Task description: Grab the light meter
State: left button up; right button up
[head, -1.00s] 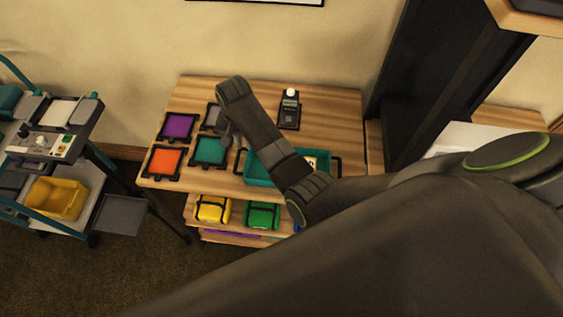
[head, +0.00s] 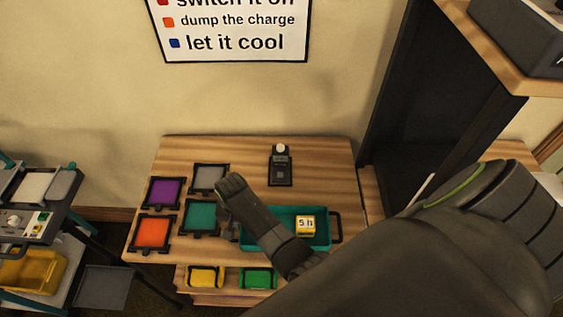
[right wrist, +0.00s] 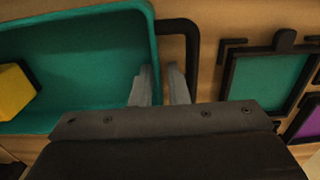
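The light meter (head: 281,169), a dark handheld device with a white dome on top, lies on the wooden table near the back, right of the colored squares. My right gripper (head: 231,229) is at the left end of the teal tray, in front of and left of the meter. In the right wrist view its two grey fingers (right wrist: 160,86) stand a little apart over the tray's end wall and handle, with nothing seen held. The light meter is outside the right wrist view. My left gripper is not in view.
The teal tray (head: 282,212) holds a yellow block (head: 306,226). Framed purple (head: 164,192), orange (head: 153,232), teal (head: 200,217) and grey (head: 210,178) squares lie at left. A dark cabinet (head: 428,110) stands at right. Bare wood surrounds the meter.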

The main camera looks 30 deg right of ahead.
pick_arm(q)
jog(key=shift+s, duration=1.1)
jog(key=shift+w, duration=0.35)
